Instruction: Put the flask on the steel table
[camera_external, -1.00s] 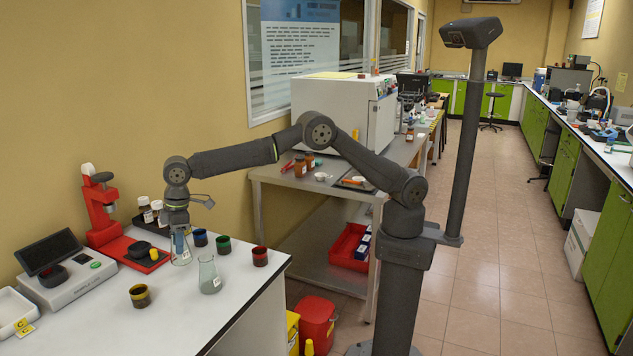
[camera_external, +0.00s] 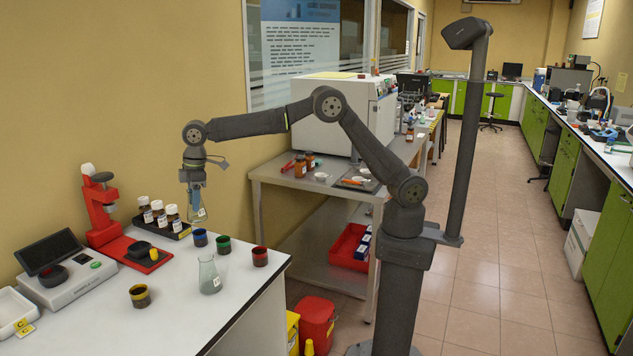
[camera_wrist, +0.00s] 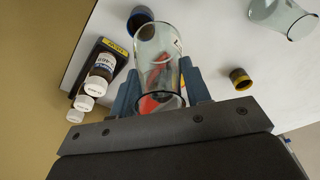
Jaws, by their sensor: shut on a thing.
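My gripper (camera_external: 194,188) is shut on a clear glass flask (camera_external: 198,213) and holds it upright above the back edge of the white bench. In the wrist view the flask (camera_wrist: 160,50) sits between my blue fingers (camera_wrist: 158,92). A second glass flask (camera_external: 209,276) stands on the white bench; in the wrist view it shows at the top right (camera_wrist: 283,14). The steel table (camera_external: 262,172) stands to the right of my gripper, beyond the end of the white bench.
On the white bench (camera_external: 180,315) stand several coloured cups (camera_external: 260,256), a rack of brown bottles (camera_external: 158,213), a red stand (camera_external: 102,220) and a grey device (camera_external: 68,275).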

